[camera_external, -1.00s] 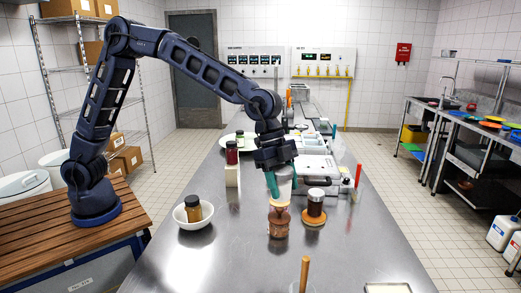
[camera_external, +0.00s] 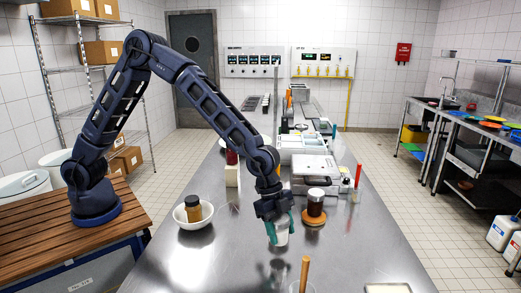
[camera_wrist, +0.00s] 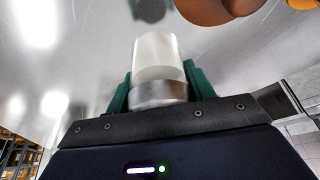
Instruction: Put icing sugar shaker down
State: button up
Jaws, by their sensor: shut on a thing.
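My gripper (camera_external: 279,220) is shut on the icing sugar shaker (camera_external: 281,235), a white, frosted cylinder. In the wrist view the shaker (camera_wrist: 158,60) stands out between the two green fingers, with a metallic band (camera_wrist: 159,94) at the gripped end. In the external view it hangs below the gripper, roughly upright, over the front middle of the steel table (camera_external: 205,265). A dark patch like a reflection or shadow lies below it, and it looks a little above the surface. Contact cannot be confirmed.
A white bowl (camera_external: 180,218) with a spice jar (camera_external: 193,209) is at left. A wooden handle (camera_external: 305,272) rises in front. Table between bowl and gripper is clear.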

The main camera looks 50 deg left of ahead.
aim_at(280, 241)
jog(key=shift+f, duration=2.15)
jog(key=shift+f, duration=0.1)
jog(key=o, duration=1)
jog(key=shift+o, duration=0.2)
jog(key=v, duration=1.2)
jog(key=shift+a, duration=0.15)
